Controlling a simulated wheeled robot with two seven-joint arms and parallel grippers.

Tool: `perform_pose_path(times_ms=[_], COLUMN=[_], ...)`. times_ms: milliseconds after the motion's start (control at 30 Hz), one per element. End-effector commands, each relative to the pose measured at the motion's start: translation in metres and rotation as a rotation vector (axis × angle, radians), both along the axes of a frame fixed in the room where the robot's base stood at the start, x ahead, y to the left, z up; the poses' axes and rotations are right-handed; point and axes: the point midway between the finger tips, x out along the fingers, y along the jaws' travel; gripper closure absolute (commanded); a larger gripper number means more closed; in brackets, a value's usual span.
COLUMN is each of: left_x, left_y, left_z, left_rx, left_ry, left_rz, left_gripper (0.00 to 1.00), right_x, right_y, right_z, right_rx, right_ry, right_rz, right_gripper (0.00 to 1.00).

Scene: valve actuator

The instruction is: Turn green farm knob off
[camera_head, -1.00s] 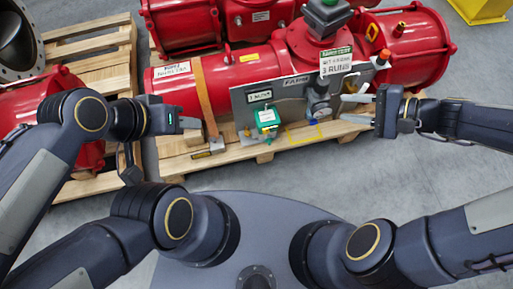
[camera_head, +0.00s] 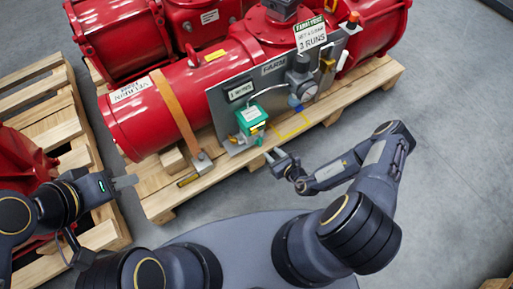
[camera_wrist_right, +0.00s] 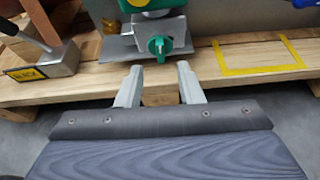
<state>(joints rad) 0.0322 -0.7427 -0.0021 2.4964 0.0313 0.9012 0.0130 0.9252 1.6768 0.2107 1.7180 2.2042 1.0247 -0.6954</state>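The green knob (camera_wrist_right: 160,46) faces my right gripper in the right wrist view, on the front of a grey valve body below a green housing. In the head view the green box (camera_head: 251,116) is mounted at the lower left of a grey panel (camera_head: 228,103); the knob is too small to make out there. My right gripper (camera_head: 277,158) is in front of and below the box, apart from it. In the right wrist view its two fingers (camera_wrist_right: 158,86) are spread with nothing between them, short of the knob. My left gripper (camera_head: 127,182) is at the left, away from the panel; its finger gap is unclear.
A large red actuator (camera_head: 160,112) lies on a wooden pallet (camera_head: 222,164) behind the panel. A yellow taped square (camera_head: 292,125) marks the pallet's right part. A metal block with a yellow label (camera_wrist_right: 45,62) stands left of the knob. Grey floor is clear at right.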

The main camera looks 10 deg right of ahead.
Motion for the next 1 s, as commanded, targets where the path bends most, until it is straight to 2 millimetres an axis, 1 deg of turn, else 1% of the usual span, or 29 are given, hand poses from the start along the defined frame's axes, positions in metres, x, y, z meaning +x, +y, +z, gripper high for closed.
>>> perform_pose_path(times_ms=[300,433,600,833,867,1000], left_x=[0.0,0.0,0.0,0.0,0.0,0.0], left_y=[0.0,0.0,0.0,0.0,0.0,0.0], left_z=[-0.02,-0.025,-0.027,-0.027,-0.027,-0.027], left_rx=[0.0,0.0,0.0,0.0,0.0,0.0], left_ry=[0.0,0.0,0.0,0.0,0.0,0.0], left_rz=[0.0,0.0,0.0,0.0,0.0,0.0], left_gripper=[0.64,0.64,0.64,0.64,0.64,0.64], right_x=[0.042,0.056,0.064,0.065,0.064,0.064], right_y=[0.017,0.022,0.025,0.025,0.025,0.025], right_z=[-0.02,-0.026,-0.028,-0.027,-0.027,-0.027], right_rx=[0.0,0.0,0.0,0.0,0.0,0.0], right_ry=[-0.003,-0.003,-0.001,-0.001,-0.001,-0.001], right_rz=[0.002,0.002,0.002,0.002,0.002,0.002], right_gripper=[0.66,0.66,0.66,0.66,0.69,0.87])
